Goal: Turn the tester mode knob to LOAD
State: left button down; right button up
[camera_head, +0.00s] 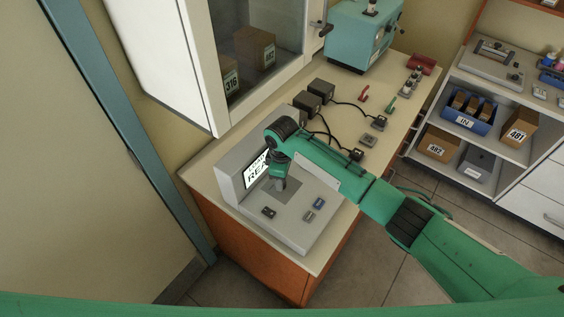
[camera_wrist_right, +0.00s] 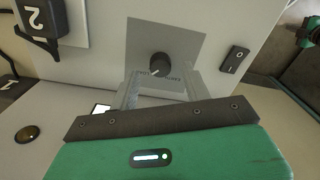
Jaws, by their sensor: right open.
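The grey tester (camera_head: 285,225) stands at the near end of the bench, its lit screen (camera_head: 255,172) partly hidden by my right arm. My right gripper (camera_head: 279,184) points down over the tester's panel. In the right wrist view the black mode knob (camera_wrist_right: 160,64) sits on a darker grey plate (camera_wrist_right: 185,40). The open fingers of my right gripper (camera_wrist_right: 161,82) are on either side of the knob, with gaps visible. The knob is hidden in the head view. My left gripper is not in view.
A black rocker switch (camera_wrist_right: 235,58) is beside the plate. Black boxes (camera_head: 321,91) with cables, small modules and red and green items lie farther along the bench (camera_head: 390,125). Shelves (camera_head: 475,130) are at the right.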

notch_tip(320, 180, up, 12)
jog(key=b, duration=0.3)
jog(key=shift+f, duration=0.1)
